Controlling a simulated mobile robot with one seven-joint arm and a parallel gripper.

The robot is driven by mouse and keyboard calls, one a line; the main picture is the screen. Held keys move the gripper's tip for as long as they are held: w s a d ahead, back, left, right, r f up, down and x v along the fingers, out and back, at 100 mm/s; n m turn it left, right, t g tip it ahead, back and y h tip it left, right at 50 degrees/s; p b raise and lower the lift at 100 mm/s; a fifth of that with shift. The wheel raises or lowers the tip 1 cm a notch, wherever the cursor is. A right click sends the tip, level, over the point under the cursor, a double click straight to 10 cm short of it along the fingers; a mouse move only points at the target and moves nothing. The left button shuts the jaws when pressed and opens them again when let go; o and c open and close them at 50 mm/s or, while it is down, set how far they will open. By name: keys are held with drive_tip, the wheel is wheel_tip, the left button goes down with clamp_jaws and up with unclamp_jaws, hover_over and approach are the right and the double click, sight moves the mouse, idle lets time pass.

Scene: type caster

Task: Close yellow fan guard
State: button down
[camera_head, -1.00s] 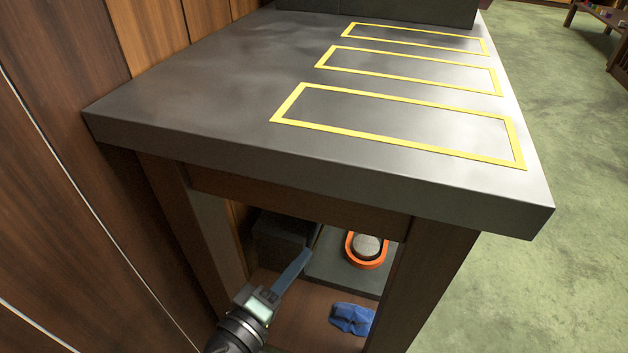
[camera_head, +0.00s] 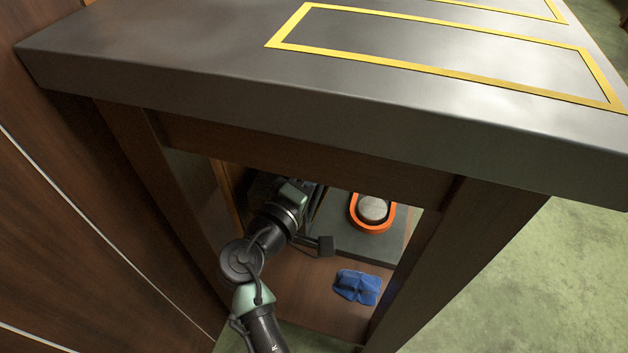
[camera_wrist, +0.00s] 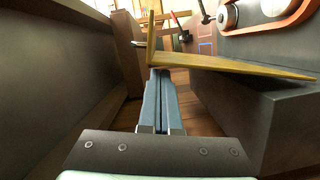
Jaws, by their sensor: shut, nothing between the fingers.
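A yellow panel (camera_wrist: 225,66), which looks like the fan guard, shows in the wrist view. It is seen nearly edge-on, with an upright part on the left and a long part reaching right in front of a dark block. My gripper (camera_wrist: 161,76) has its two blue-grey fingers together and empty. The fingertips are at the lower left corner of the yellow panel; I cannot tell whether they touch it. In the head view my arm reaches under the table, and the fingers and yellow panel are not visible there.
A grey table (camera_head: 200,70) with yellow outlined rectangles stands over my arm, with wooden legs on both sides. Below, an orange-rimmed round fixture (camera_head: 372,212) sits on a dark block (camera_wrist: 255,115), and a blue object (camera_head: 357,287) lies on the wooden shelf. A dark wall (camera_wrist: 50,90) is close left.

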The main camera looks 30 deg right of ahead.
drive_tip(key=shift+d, duration=0.25)
drive_tip(key=s+d+f+m+y, duration=0.1)
drive_tip(key=s+d+f+m, duration=0.1)
drive_tip(key=s+d+m, duration=0.2)
drive_tip(key=shift+s+d+f+p, duration=0.35)
drive_tip(key=shift+s+d+f, duration=0.1)
drive_tip(key=shift+s, duration=0.45)
drive_tip(key=shift+a, duration=0.15)
